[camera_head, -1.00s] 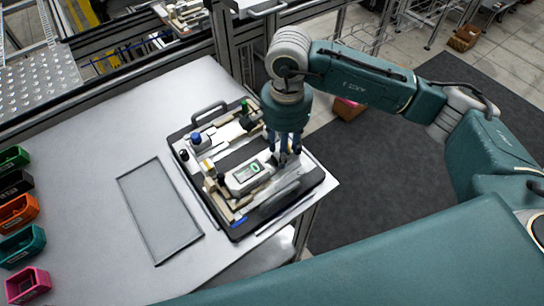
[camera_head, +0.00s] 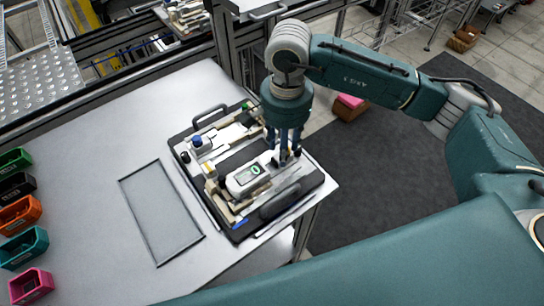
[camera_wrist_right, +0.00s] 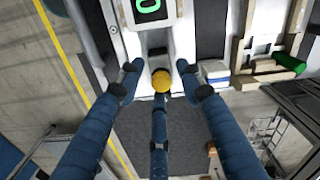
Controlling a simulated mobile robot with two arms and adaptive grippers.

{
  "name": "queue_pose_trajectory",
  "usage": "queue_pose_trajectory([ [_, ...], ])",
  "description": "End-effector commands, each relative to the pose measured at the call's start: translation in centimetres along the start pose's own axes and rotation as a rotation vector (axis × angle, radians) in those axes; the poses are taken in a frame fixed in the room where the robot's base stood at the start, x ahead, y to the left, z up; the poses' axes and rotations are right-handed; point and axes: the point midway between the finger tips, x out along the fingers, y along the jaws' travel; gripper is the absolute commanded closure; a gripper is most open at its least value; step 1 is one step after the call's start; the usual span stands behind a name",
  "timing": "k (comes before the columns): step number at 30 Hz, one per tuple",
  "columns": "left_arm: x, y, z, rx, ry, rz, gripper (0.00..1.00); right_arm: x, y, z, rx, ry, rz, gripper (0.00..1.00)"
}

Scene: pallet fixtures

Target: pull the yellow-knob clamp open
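The black pallet (camera_head: 312,181) with its fixtures lies on the table's right part. A white device (camera_head: 246,178) with a green-ringed display sits on it and also shows at the top of the right wrist view (camera_wrist_right: 150,22). The yellow knob (camera_wrist_right: 161,80) of the clamp stands just below the device there; in the head view the fingers hide it. My right gripper (camera_head: 284,152) points down over the pallet's right side. In the wrist view its three blue fingers (camera_wrist_right: 160,80) are spread around the knob, with gaps at the left and right fingers. My left gripper is out of view.
A blue knob (camera_head: 197,141) and a green knob (camera_head: 246,106) stand on the pallet's far side. An empty grey tray (camera_head: 150,172) lies left of the pallet. Several coloured bins, one orange (camera_head: 22,213), line the left edge. The table (camera_head: 105,130) is otherwise clear.

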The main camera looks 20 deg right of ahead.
Motion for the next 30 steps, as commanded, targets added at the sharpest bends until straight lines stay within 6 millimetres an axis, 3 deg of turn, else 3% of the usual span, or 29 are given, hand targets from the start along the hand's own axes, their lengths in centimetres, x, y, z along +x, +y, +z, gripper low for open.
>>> queue_pose_trajectory([
  [19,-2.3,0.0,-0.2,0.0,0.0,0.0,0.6,-5.4,0.0,-0.1,0.002,0.002,-0.001,0.64],
  [30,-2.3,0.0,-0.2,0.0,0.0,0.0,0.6,-5.7,0.0,0.0,0.001,0.001,0.001,0.64],
])
